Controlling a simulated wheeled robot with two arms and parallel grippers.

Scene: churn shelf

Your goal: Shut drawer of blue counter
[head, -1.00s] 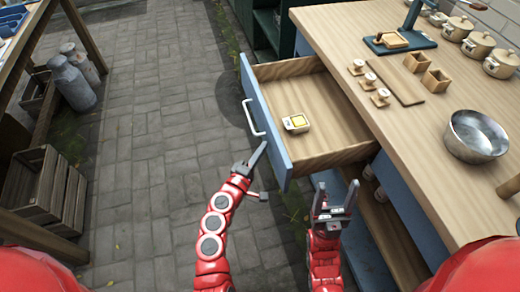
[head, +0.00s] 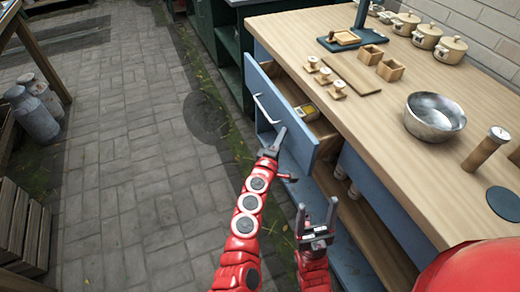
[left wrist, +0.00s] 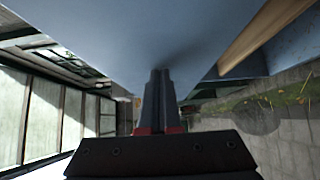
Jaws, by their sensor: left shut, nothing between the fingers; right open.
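The blue-fronted drawer (head: 283,105) of the blue counter (head: 362,190) stands partly out in the head view, with a pale bar handle on its front. A small yellow and white item (head: 306,112) lies inside it. My left gripper (head: 276,143) is shut and empty, its tips at the lower part of the drawer front, below the handle. In the left wrist view the shut fingers (left wrist: 160,95) point at the blue panel close ahead; I cannot tell if they touch it. My right gripper (head: 317,222) is open and empty, beside the counter's open lower shelf.
The wooden countertop (head: 375,110) holds a metal bowl (head: 434,117), several lidded pots (head: 426,36) and small wooden pieces. Milk cans (head: 35,115) and a wooden crate (head: 22,228) stand at the left. The paved floor between is clear.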

